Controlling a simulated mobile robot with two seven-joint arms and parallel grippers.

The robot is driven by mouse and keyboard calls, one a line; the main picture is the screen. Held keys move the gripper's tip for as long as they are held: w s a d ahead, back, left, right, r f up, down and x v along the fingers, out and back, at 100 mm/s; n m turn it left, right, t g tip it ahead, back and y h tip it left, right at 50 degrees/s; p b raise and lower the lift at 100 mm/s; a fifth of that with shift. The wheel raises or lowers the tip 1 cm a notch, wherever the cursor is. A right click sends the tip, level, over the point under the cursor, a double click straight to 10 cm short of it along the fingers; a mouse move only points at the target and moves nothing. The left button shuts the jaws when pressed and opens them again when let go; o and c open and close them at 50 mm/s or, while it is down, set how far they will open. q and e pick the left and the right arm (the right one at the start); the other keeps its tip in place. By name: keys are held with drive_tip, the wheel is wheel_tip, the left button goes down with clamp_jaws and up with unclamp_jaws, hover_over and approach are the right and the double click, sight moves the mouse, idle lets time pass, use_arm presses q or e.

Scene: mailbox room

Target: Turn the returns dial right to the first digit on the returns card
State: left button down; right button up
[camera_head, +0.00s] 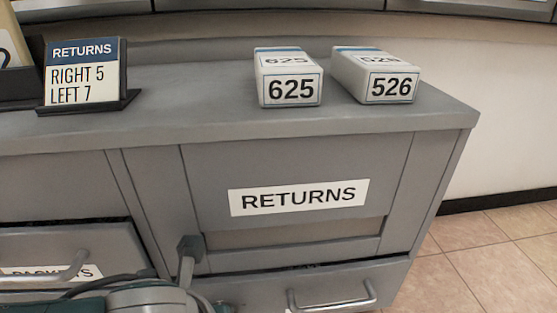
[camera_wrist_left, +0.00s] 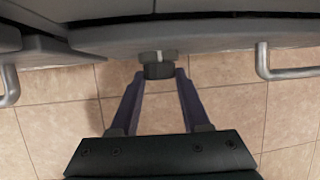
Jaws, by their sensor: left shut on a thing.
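The returns card (camera_head: 82,75) stands on the counter at the left and reads RETURNS, RIGHT 5, LEFT 7. A small dark knob, apparently the returns dial (camera_head: 191,246), sits on the cabinet front, left of and below the RETURNS label (camera_head: 299,197). My left gripper (camera_head: 187,262) reaches up to it from below. In the left wrist view the two fingers (camera_wrist_left: 160,74) are shut on the dark round dial (camera_wrist_left: 158,71), which has a lighter collar behind it. No digits on the dial are readable. My right gripper is not in view.
A drawer with a handle (camera_head: 331,300) lies below the RETURNS panel. Another drawer (camera_head: 100,252) is at the left, near my left arm.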

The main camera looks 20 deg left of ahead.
use_arm(q)
drive_tip(key=shift+w+d+f+m+g+y+b, duration=0.2)
drive_tip(key=shift+g+y, duration=0.35)
drive_tip(key=shift+y, duration=0.4)
drive_tip(key=shift+d+r+m+g+y, duration=0.1)
drive_tip(key=shift+m+g+y, duration=0.15)
drive_tip(key=shift+g+y, duration=0.45)
drive_tip(key=shift+w+d+f+m+g+y+b, duration=0.15)
drive_tip(key=shift+m+g+y, duration=0.15)
drive_tip(key=shift+y, duration=0.85)
drive_tip(key=shift+s+r, duration=0.1)
drive_tip(key=shift+c, duration=1.9)
unclamp_jaws()
drive_tip(key=shift+r, duration=0.1)
